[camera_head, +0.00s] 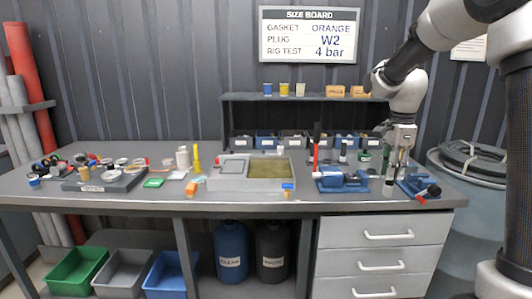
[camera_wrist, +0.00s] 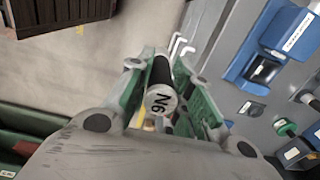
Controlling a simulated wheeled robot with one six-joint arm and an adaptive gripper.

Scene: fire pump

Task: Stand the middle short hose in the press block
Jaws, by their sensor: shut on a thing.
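My gripper (camera_head: 396,160) is over the right end of the bench, pointing down. In the wrist view its green-padded fingers (camera_wrist: 160,72) are shut on a short black hose (camera_wrist: 161,72). The hose has a pale end marked with dark characters, facing the wrist camera. A pale cylindrical end (camera_head: 388,191) shows below the gripper in the head view, near the bench's front edge. A blue device (camera_head: 342,181) sits left of the gripper and another blue device (camera_head: 414,187) with a red-tipped handle sits right of it. I cannot tell which is the press block.
A grey box with a tan bed (camera_head: 213,181) stands mid-bench. Rings and fittings crowd the left. A shelf (camera_head: 240,97) with bins below it stands behind. A blue drum (camera_head: 452,205) is beyond the bench's right end. The bench's front strip is mostly clear.

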